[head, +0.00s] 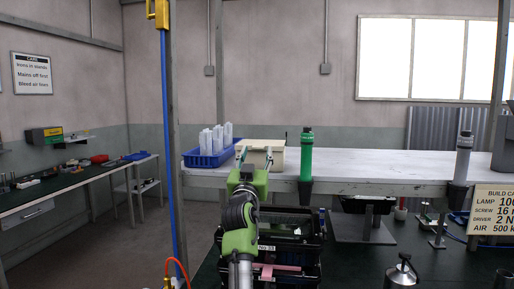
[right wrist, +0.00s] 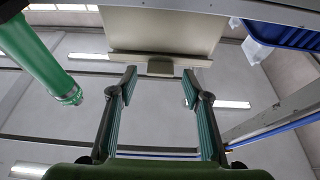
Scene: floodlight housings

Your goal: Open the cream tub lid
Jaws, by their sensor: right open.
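The cream tub (head: 278,158) stands on the white shelf behind the bench, partly hidden by my gripper. Its lid (head: 262,142) looks flat and shut on top. In the right wrist view the tub (right wrist: 165,28) fills the top middle, with a rim strip (right wrist: 125,57) and a small tab (right wrist: 160,66). My right gripper (head: 255,156) is open in front of the tub. In the right wrist view its fingers (right wrist: 159,76) are spread to either side of the tab, apart from it, with nothing between them. My left gripper is not in view.
A blue crate (head: 198,160) with clear tubes stands just left of the tub. A green torch-like cylinder (head: 306,155) stands close on the right, and also shows in the right wrist view (right wrist: 38,55). A black crate sits below my arm.

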